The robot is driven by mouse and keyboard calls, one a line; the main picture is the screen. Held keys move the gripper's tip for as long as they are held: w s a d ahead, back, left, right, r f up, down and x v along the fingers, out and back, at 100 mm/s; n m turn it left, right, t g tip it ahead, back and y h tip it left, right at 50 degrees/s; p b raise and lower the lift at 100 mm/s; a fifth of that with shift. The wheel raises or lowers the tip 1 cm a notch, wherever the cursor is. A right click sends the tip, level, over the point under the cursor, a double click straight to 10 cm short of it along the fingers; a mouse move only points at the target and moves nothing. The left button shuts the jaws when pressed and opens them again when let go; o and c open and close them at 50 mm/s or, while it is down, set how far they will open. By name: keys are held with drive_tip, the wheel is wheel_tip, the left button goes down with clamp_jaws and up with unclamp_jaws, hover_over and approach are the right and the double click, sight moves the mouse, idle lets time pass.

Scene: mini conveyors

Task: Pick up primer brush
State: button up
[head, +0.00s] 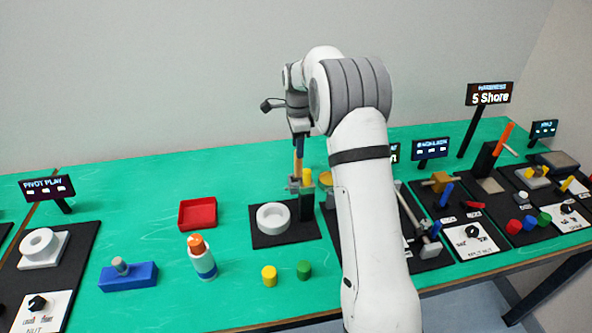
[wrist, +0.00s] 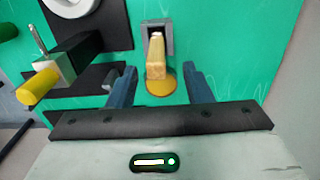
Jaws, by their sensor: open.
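A tan, wooden-looking upright piece (wrist: 156,56), which I take to be the primer brush, stands in a grey holder (wrist: 169,38) in the wrist view. My gripper (wrist: 159,70) is open, with one blue finger on each side of the tan piece and visible gaps between. The fingers do not appear to touch it. In the head view my gripper (head: 298,170) points down over the table behind the black post, and a strip of tan shows near its fingers. The brush's lower end is hidden.
A black post with a yellow cap (wrist: 38,90) stands close to the left finger. A white ring (head: 273,217) lies on a black mat. A red tray (head: 197,213) and a white bottle with an orange top (head: 201,258) stand left. Green table is clear behind the tray.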

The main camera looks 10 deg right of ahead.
drive_tip(key=p, duration=0.1)
hover_over(298, 176)
drive_tip(key=w, duration=0.1)
wheel_tip(298, 176, down, 6)
drive_tip(key=shift+d+r, duration=0.15)
clamp_jaws()
